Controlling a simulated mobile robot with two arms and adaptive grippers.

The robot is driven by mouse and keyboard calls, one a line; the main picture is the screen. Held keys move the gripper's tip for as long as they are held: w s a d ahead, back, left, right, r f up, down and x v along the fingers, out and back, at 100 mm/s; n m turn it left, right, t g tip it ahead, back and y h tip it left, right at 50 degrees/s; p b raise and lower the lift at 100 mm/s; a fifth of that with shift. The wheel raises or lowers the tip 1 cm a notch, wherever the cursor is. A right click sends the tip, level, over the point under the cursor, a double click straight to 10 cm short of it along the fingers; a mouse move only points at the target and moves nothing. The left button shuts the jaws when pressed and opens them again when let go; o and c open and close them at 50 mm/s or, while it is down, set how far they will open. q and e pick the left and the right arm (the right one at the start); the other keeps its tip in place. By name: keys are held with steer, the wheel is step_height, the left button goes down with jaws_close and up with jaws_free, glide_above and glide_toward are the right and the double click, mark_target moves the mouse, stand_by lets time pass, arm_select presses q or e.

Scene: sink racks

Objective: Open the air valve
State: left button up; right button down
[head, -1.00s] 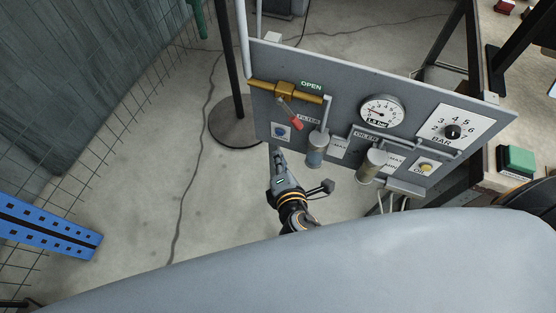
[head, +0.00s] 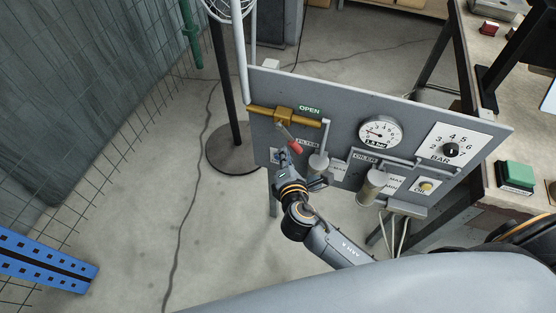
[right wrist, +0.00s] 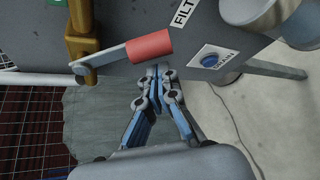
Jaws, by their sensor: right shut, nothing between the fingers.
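The air valve (head: 284,115) is a brass body on a pipe at the panel's upper left, beside a green OPEN label (head: 309,109). Its lever slants down to the right and ends in a red grip (head: 295,146). The grip also shows large in the right wrist view (right wrist: 149,47). My right gripper (head: 283,155) is shut and empty, just below and left of the red grip. In the right wrist view its closed fingertips (right wrist: 158,72) are right by the grip's lower edge; I cannot tell if they touch. My left gripper is not in view.
The grey panel (head: 400,105) carries a pressure gauge (head: 380,132), a BAR knob (head: 450,150), filter cups and a yellow button (head: 426,186). A round stand base (head: 232,153) is behind left. A workbench (head: 510,65) stands right. Floor at left is mostly clear.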

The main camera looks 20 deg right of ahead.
steer(key=shift+s+d+r, duration=0.2)
steer(key=shift+d+r, duration=0.1)
steer(key=shift+d, duration=0.1)
steer(key=s+d+r+n+g+h+p, duration=0.2)
steer(key=r+p, duration=0.4)
steer(key=p, duration=1.5)
steer(key=shift+d+n+g+h, duration=0.6)
steer(key=shift+d+n+g, duration=0.15)
steer(key=shift+n, duration=0.65)
steer(key=shift+s+r+p, duration=0.1)
steer(key=shift+p, duration=0.2)
